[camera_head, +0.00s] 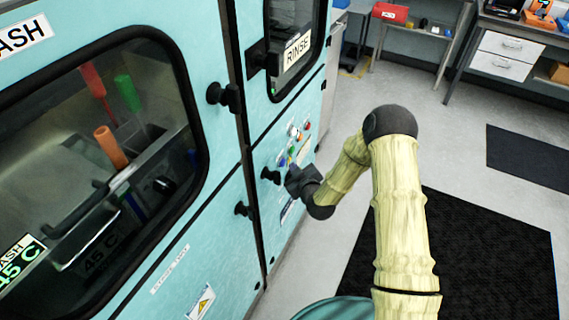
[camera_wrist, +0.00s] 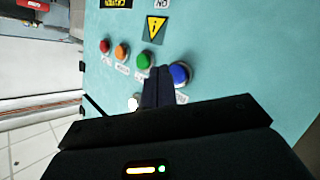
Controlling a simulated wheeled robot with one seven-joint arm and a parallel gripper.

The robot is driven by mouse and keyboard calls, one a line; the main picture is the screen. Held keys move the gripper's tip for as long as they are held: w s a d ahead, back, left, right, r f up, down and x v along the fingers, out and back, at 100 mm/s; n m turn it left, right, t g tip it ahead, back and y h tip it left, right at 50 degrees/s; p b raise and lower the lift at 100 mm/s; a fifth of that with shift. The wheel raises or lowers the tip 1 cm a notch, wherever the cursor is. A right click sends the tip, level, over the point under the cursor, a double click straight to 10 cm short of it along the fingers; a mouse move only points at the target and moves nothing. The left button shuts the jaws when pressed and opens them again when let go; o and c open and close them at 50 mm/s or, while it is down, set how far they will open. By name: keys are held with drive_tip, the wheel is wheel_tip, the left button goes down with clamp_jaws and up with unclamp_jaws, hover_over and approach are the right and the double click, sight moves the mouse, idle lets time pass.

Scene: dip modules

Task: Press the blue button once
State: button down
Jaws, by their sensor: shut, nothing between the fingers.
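The blue button (camera_wrist: 180,73) is a round blue dome in a pale ring on a teal panel in the wrist view. My gripper (camera_wrist: 158,72) is shut and empty, its dark fingertips just left of the blue button in that view. Whether they touch it or stop short of it cannot be told. In the head view my gripper (camera_head: 291,172) is close to the teal panel, below the group of buttons, and the blue button there is small and hard to make out.
A green button (camera_wrist: 143,60), an orange button (camera_wrist: 121,52) and a red button (camera_wrist: 104,46) line up left of the blue one. A yellow warning sign (camera_wrist: 155,28) is above. Black door knobs (camera_head: 270,175) stick out near my gripper. Open floor lies right.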

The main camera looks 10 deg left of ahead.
drive_tip(key=shift+a, duration=0.1)
drive_tip(key=shift+w+a, duration=0.15)
drive_tip(key=shift+a, duration=0.15)
drive_tip(key=shift+w+a+r+b, duration=0.15)
drive_tip(key=shift+a+r+b, duration=0.1)
drive_tip(key=shift+a, duration=0.15)
drive_tip(key=shift+w+a+r+b, duration=0.15)
drive_tip(key=shift+a+r+b, duration=0.1)
drive_tip(key=shift+a, duration=0.15)
idle(1.3)
drive_tip(key=shift+s+d+f, duration=0.1)
drive_tip(key=shift+d+f, duration=0.05)
drive_tip(key=shift+d, duration=0.1)
drive_tip(key=shift+s+d, duration=0.15)
drive_tip(key=shift+d, duration=0.3)
drive_tip(key=d, duration=0.1)
drive_tip(key=s+d, duration=0.1)
drive_tip(key=d, duration=0.1)
drive_tip(key=s+d+b, duration=0.1)
drive_tip(key=d, duration=0.1)
drive_tip(key=shift+f, duration=0.2)
idle(0.3)
